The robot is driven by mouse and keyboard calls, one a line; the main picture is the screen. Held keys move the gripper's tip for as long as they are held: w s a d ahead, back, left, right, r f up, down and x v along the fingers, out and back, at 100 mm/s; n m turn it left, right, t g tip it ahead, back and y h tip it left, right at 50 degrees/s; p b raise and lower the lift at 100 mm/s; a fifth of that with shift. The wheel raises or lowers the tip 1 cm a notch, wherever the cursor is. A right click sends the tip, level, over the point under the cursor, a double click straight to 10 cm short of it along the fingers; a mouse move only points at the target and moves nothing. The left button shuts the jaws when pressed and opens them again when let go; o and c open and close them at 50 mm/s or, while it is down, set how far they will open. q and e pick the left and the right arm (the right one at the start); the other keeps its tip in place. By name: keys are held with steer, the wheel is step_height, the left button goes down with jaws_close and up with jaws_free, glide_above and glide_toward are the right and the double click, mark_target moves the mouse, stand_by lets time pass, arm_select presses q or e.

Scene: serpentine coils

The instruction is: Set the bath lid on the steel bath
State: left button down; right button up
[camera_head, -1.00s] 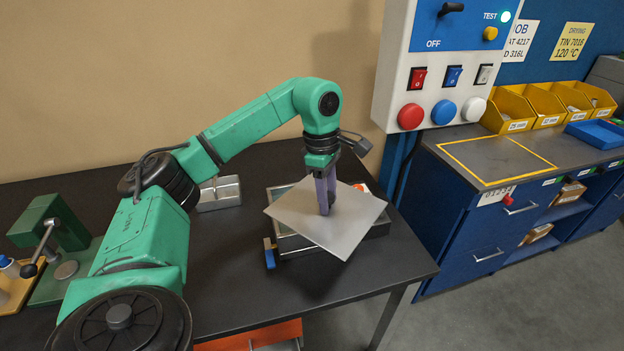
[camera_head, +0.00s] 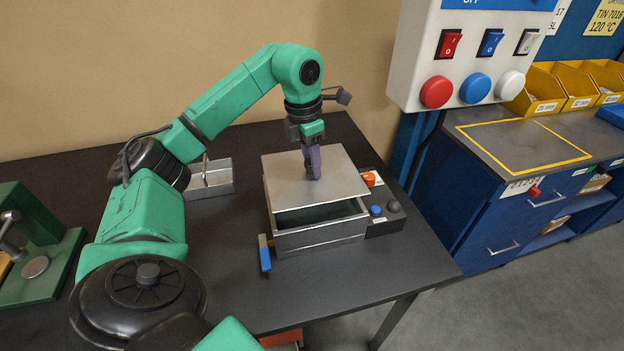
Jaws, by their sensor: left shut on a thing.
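The bath lid (camera_head: 335,183) is a flat grey metal plate. My left gripper (camera_head: 313,176) is shut on it from above, near its middle, where the fingers hide the grip. The lid hangs level over the back part of the steel bath (camera_head: 320,238), roughly square with it. The front of the bath shows open below the lid's near edge, with a dark gap between them. I cannot tell whether the lid touches the back rim. My right gripper is not in view.
A small metal tray (camera_head: 211,180) stands behind left. A switch box (camera_head: 470,60) hangs at right. The table front is clear.

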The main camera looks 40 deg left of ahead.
mark_target(311, 174)
arm_select(q)
steer(key=f, duration=0.3)
steer(key=shift+s+d+f, duration=0.15)
steer(key=shift+s+f, duration=0.05)
steer(key=shift+f, duration=0.2)
steer(key=shift+w+f, duration=0.1)
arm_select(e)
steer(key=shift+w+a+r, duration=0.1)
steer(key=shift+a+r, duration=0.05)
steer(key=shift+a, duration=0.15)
arm_select(q)
steer(key=shift+f, duration=0.1)
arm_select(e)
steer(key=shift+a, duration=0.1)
arm_select(q)
steer(key=shift+f, duration=0.35)
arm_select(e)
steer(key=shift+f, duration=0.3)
arm_select(q)
steer(key=shift+f, duration=0.15)
steer(key=shift+c, duration=2.3)
jaws_free()
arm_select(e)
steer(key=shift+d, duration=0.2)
